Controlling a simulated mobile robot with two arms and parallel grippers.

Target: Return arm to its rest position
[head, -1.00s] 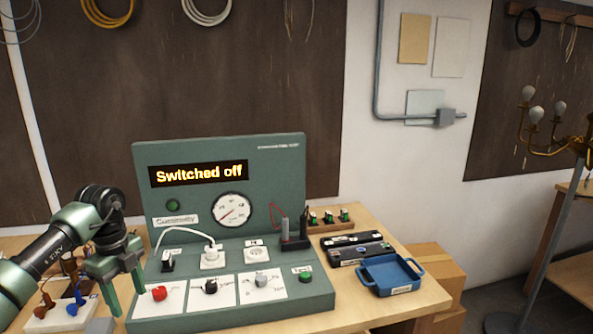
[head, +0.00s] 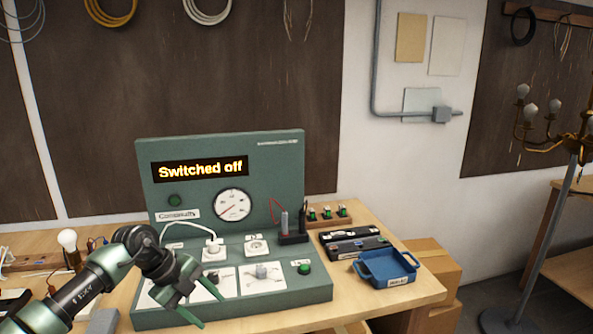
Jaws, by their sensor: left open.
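My left arm comes in from the lower left. My left gripper (head: 210,309) is open and empty, in front of the lower left part of the green test panel (head: 280,165). Its fingers point down and to the right, over the panel's white-labelled controls. I cannot tell whether they touch the panel. The arm and gripper hide the red knob and the leftmost socket. The panel's display (head: 199,169) reads "Switched off". My right gripper is not in view.
A white plug sits in a panel socket (head: 213,250). A bulb (head: 68,239) stands at left. The wooden bench's (head: 400,302) front right is bare.

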